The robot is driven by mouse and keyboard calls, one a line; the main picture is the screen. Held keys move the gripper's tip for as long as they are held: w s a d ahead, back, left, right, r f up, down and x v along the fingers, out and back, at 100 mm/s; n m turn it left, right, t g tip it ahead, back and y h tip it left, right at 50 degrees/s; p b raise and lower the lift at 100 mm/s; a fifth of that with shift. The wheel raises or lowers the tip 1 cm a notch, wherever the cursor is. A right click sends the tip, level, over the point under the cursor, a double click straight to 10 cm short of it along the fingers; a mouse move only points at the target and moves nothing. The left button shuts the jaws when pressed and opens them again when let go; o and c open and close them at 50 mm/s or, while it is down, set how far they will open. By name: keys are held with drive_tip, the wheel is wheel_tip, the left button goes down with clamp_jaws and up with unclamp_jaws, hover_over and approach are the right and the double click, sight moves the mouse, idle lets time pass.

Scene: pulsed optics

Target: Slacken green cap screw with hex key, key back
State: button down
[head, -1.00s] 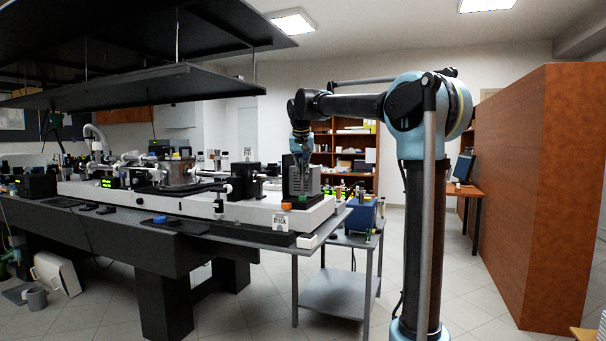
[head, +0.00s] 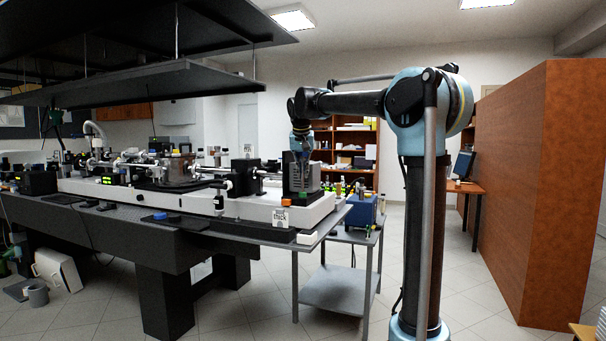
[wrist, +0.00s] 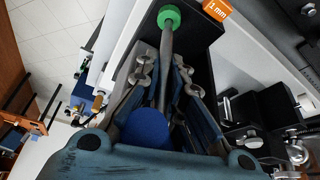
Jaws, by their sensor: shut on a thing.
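The green cap screw (wrist: 169,16) shows at the top of the wrist view, on a black part beside an orange "1 mm" label (wrist: 217,9). My gripper (wrist: 162,78) is shut on the hex key, whose round blue end (wrist: 145,128) lies between the fingers. The key's grey shaft (wrist: 167,42) runs up to the green screw and meets its edge in the picture. I cannot tell whether its tip is seated in the socket. In the head view my gripper (head: 301,160) points down over the right end of the optics table, and the green screw (head: 303,197) is a small spot below it.
The orange label (head: 287,202) and a white sign (head: 280,217) are at the white rail's right end. Optical mounts (head: 240,180) stand close on the left. A black shelf (head: 140,85) hangs over the table. A steel cart (head: 335,290) with a blue device (head: 361,211) stands at right.

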drive_tip(key=shift+f, duration=0.1)
drive_tip(key=shift+f, duration=0.45)
drive_tip(key=n, duration=0.1)
drive_tip(key=n+y, duration=0.1)
drive_tip(key=n, duration=0.1)
drive_tip(key=n+y, duration=0.1)
drive_tip(key=n, duration=0.1)
drive_tip(key=shift+s+a+r+g, duration=0.1)
drive_tip(key=shift+a+g, duration=0.2)
drive_tip(key=shift+a+n, duration=0.15)
drive_tip(key=shift+n, duration=0.85)
drive_tip(key=shift+y, duration=0.3)
drive_tip(key=n+g, duration=0.1)
drive_tip(key=n, duration=0.2)
drive_tip(key=shift+s+y, duration=0.15)
drive_tip(key=shift+y, duration=0.25)
drive_tip(key=shift+s+a+n+g+y, duration=0.2)
drive_tip(key=shift+n+g, duration=0.1)
drive_tip(key=shift+n, duration=0.65)
drive_tip(key=shift+s+a+n+g+y, duration=0.1)
drive_tip(key=shift+n+g+y, duration=0.15)
drive_tip(key=shift+n, duration=0.7)
